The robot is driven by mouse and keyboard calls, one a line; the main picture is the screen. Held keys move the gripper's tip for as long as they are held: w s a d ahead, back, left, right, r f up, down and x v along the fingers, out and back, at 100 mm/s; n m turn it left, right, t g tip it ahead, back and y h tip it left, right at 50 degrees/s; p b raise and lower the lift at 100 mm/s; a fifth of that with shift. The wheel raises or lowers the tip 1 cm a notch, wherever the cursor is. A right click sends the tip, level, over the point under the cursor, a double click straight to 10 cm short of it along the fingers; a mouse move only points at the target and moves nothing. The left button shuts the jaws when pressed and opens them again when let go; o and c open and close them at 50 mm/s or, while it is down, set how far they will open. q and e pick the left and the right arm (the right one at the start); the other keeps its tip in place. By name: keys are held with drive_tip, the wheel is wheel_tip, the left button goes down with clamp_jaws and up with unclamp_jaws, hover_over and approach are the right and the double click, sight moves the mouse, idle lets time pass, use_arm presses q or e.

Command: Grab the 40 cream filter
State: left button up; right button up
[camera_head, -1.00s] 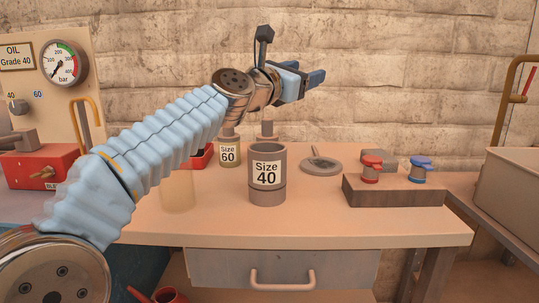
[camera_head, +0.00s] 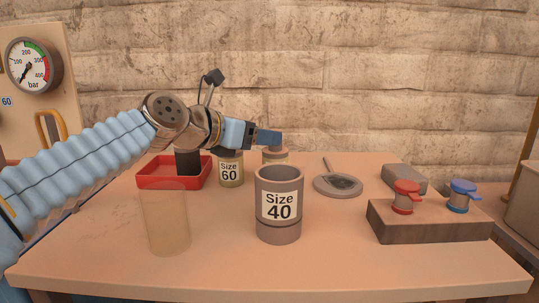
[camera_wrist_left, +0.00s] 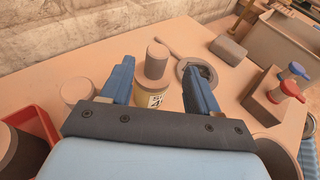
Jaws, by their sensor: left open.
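A cream filter with a grey knob (camera_head: 275,156) stands at the back of the table, partly hidden behind the grey Size 40 cup. In the left wrist view its cream body (camera_wrist_left: 151,104) carries a partly covered label that seems to show a 4. My left gripper (camera_head: 268,138) is open, low over the table at this filter. In the left wrist view its blue fingers (camera_wrist_left: 158,73) lie to either side of the filter, holding nothing; I cannot tell whether they touch it. The cream Size 60 filter (camera_head: 230,171) stands to its left. My right gripper is out of view.
The grey Size 40 cup (camera_head: 278,230) stands in front. A translucent beige cylinder (camera_head: 168,222) is front left, a red tray (camera_head: 157,183) behind it. A round grey dish (camera_head: 338,186) and a block (camera_head: 425,222) with red and blue valves stand right.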

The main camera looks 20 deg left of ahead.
sight(279, 154)
use_arm(q)
drive_tip(key=x, duration=0.7)
drive_tip(key=shift+w+f, duration=0.15)
drive_tip(key=shift+w, duration=0.15)
drive_tip(key=shift+c, duration=0.2)
clamp_jaws()
